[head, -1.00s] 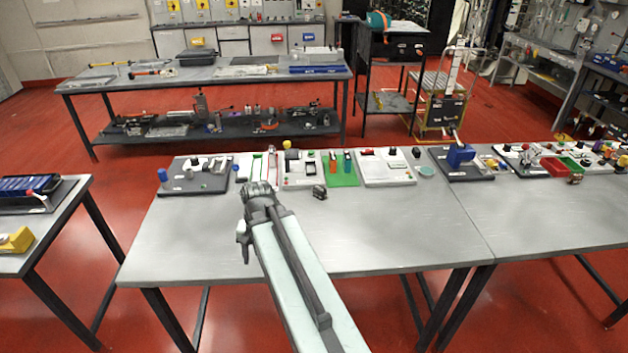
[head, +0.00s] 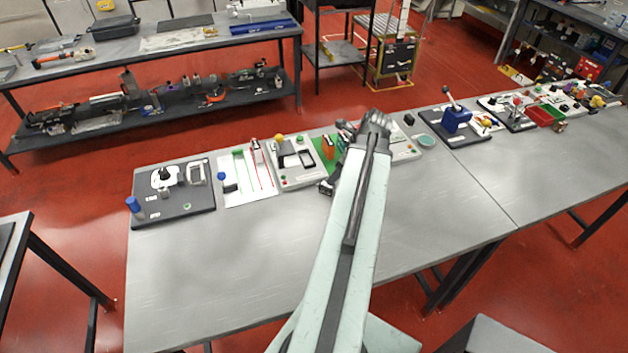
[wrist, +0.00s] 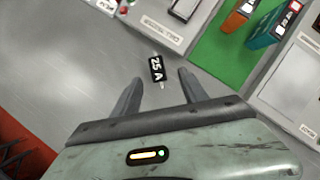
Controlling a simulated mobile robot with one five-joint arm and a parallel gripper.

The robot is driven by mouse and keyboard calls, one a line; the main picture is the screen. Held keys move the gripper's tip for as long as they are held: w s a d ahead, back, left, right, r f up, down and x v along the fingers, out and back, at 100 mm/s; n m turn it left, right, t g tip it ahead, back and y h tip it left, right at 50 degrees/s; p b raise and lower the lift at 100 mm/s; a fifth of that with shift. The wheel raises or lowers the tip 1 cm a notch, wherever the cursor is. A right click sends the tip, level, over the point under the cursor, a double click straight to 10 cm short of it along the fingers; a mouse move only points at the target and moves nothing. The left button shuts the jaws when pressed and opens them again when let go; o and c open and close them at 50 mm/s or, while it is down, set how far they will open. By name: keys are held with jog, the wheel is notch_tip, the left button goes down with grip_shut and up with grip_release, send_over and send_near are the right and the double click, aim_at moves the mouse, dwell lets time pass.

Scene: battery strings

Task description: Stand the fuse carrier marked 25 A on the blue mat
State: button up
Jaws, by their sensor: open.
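The fuse carrier marked 25 A (wrist: 156,68) is a small dark block with white lettering. In the wrist view it lies on the grey bench top, close to the tips of my gripper (wrist: 159,76). My gripper is open, with one finger on each side of the carrier's line and nothing held between them. In the head view my gripper (head: 377,120) is over the bench, and my arm hides part of what is behind it. I cannot make out a blue mat in either view. A green mat (wrist: 217,62) lies at upper right in the wrist view.
An orange block (wrist: 238,14) and a teal block (wrist: 268,28) stand on the green mat. A white panel (head: 297,182) is left of it. The bench front (head: 230,270) is clear.

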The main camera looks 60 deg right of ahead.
aim_at(327, 185)
jog(key=b+x, duration=0.2)
jog(key=shift+f+b, duration=0.35)
jog(key=shift+f, duration=0.1)
jog(key=b+x, duration=0.4)
jog(key=x, duration=0.1)
jog(key=shift+a+f+b, duration=0.1)
jog(key=shift+a+b, duration=0.15)
jog(key=shift+b, duration=0.1)
jog(key=shift+c, duration=0.3)
grip_shut()
